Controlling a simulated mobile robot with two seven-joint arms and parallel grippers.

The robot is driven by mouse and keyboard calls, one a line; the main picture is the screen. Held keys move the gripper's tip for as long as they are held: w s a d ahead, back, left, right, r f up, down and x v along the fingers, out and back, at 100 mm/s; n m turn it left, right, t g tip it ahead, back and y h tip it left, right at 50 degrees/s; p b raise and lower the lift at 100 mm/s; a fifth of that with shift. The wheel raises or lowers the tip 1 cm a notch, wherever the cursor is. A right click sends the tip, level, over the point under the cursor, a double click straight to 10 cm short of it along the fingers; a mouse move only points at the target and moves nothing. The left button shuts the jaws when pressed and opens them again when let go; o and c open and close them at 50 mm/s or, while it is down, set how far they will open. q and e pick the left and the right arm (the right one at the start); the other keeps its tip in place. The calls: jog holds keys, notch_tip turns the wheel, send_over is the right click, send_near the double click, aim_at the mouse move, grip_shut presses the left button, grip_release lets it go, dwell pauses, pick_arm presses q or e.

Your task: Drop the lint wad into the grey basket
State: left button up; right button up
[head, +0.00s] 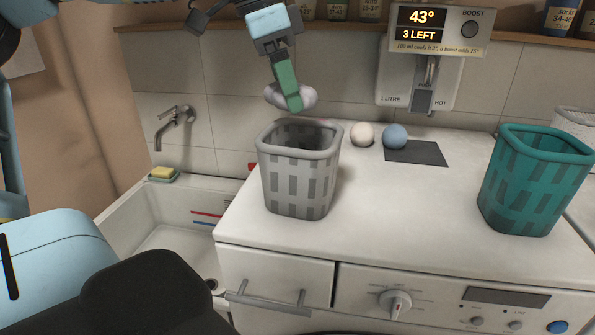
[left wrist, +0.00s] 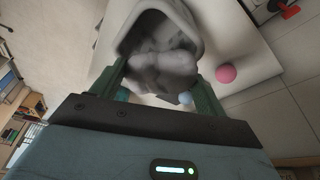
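The lint wad (head: 303,95) is a lumpy pale grey clump. My left gripper (head: 291,103) is shut on it, with green fingers on either side. In the left wrist view the wad (left wrist: 162,65) sits between the two fingers. The grey basket (head: 297,180) stands upright on the white worktop, and its open top is just below the wad. The wad is in the air above the basket's back rim, apart from it. In the left wrist view the basket's rim (left wrist: 183,22) shows behind the wad. My right gripper is not in view.
A teal basket (head: 530,190) stands at the right. A pale ball (head: 362,134) and a blue ball (head: 395,137) lie near a dark mat (head: 417,153). A sink (head: 165,230) is at the left. A wall dispenser (head: 428,60) hangs behind. The worktop between the baskets is clear.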

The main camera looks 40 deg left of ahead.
pick_arm(q)
jog(key=o, duration=0.5)
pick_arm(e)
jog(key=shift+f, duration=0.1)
pick_arm(q)
jog(key=shift+o, duration=0.2)
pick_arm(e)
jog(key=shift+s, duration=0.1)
pick_arm(q)
jog(key=shift+r, duration=0.1)
jog(key=v, duration=0.7)
jog(key=shift+s+r, duration=0.15)
jog(key=shift+r, duration=0.15)
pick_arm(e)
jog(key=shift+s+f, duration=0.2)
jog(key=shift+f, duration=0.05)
